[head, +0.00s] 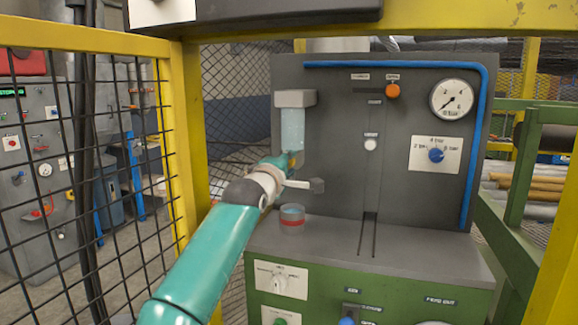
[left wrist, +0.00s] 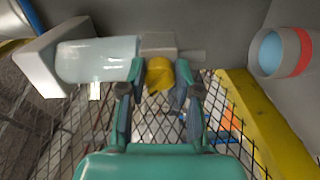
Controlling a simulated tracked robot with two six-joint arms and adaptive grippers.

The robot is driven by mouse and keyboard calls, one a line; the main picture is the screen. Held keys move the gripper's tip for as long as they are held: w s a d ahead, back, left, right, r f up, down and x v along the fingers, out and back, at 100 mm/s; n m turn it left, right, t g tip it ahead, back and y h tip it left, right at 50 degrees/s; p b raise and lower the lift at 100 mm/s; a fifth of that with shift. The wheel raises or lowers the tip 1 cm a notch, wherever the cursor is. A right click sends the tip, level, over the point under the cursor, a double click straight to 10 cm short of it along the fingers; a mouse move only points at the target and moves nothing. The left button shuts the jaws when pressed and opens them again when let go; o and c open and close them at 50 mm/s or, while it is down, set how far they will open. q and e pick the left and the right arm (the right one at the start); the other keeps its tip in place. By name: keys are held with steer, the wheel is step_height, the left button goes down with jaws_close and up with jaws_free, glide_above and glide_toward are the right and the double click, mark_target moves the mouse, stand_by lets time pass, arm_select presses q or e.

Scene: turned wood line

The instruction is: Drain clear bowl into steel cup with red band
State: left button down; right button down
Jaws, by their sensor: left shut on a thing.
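The clear bowl (head: 292,130) hangs upright under a grey block on the dark panel. In the left wrist view the clear bowl (left wrist: 97,60) lies sideways, with a grey collar and a yellow knob (left wrist: 160,76) at its lower end. My left gripper (left wrist: 160,90) is shut on the yellow knob, one finger on each side. In the head view my left gripper (head: 290,165) is just under the bowl and partly hides its lower end. The steel cup with red band (head: 292,224) stands on the grey ledge below. The cup (left wrist: 278,52) looks pale blue inside; I cannot tell whether that is liquid.
The panel carries a round gauge (head: 453,99), a blue knob (head: 436,155), an orange knob (head: 392,91) and a blue pipe (head: 400,66). A yellow post (head: 185,150) and black mesh stand at the left. The ledge (head: 415,252) right of the cup is clear apart from a slot.

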arm_select(q)
steer(key=c, duration=0.8)
jaws_free()
steer(key=shift+a+f, duration=0.2)
steer(key=shift+a, duration=0.05)
steer(key=shift+c, duration=0.2)
steer(key=shift+w+d, duration=0.1)
steer(key=shift+r, duration=0.15)
steer(key=shift+v, duration=3.75)
